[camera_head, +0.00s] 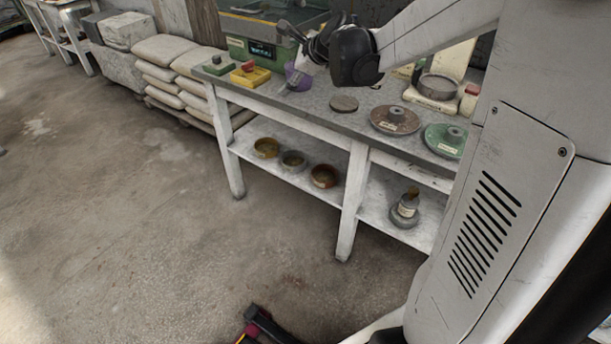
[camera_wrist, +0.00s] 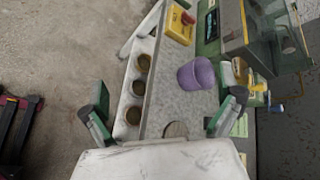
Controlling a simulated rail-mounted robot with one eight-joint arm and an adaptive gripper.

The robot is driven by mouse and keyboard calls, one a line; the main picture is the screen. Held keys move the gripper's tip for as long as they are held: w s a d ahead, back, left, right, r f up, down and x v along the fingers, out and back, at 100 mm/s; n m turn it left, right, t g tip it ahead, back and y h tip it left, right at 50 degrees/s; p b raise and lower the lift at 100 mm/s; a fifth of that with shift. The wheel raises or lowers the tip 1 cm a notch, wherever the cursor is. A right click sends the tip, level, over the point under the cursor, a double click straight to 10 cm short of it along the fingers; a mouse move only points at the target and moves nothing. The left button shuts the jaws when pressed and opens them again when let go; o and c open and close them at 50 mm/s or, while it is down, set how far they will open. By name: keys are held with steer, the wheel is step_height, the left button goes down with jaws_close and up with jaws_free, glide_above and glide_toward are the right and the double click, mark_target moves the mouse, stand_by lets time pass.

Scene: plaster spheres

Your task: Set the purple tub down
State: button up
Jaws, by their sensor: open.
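The purple tub (camera_wrist: 197,74) stands on the grey bench top in the wrist view, in front of my gripper and right of centre. In the head view the purple tub (camera_head: 296,75) shows at the back of the bench, partly hidden by my arm's end. My gripper (camera_wrist: 168,98) is open, its two fingers wide apart with nothing between them. The tub appears beyond the fingertips, apart from both. My gripper also shows in the head view (camera_head: 297,40), dark and above the bench near the tub.
The bench (camera_head: 318,104) also bears a yellow block with a red knob (camera_head: 249,74), a round grey disc (camera_head: 344,103), a brown round plate (camera_head: 395,120) and a green one (camera_head: 446,140). Bowls (camera_head: 324,176) sit on the shelf below. A green machine (camera_head: 256,50) stands behind.

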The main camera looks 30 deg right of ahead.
steer(key=s+a+r+n+g, duration=0.1)
steer(key=s+a+r+n, duration=0.1)
steer(key=s+a+n, duration=0.55)
steer(key=s+a+f+n+g, duration=0.1)
steer(key=s+a+f+n, duration=0.1)
steer(key=s+n, duration=0.3)
steer(key=s+a+f+n+g+h, duration=0.1)
steer(key=s+n, duration=0.4)
steer(key=s, duration=0.8)
steer(key=s+a+f+n+g+h, duration=0.1)
steer(key=s+a+f+n, duration=0.1)
steer(key=s+n, duration=0.4)
steer(key=s+f, duration=0.1)
steer(key=s, duration=0.2)
steer(key=shift+s+a, duration=0.15)
steer(key=shift+a, duration=0.2)
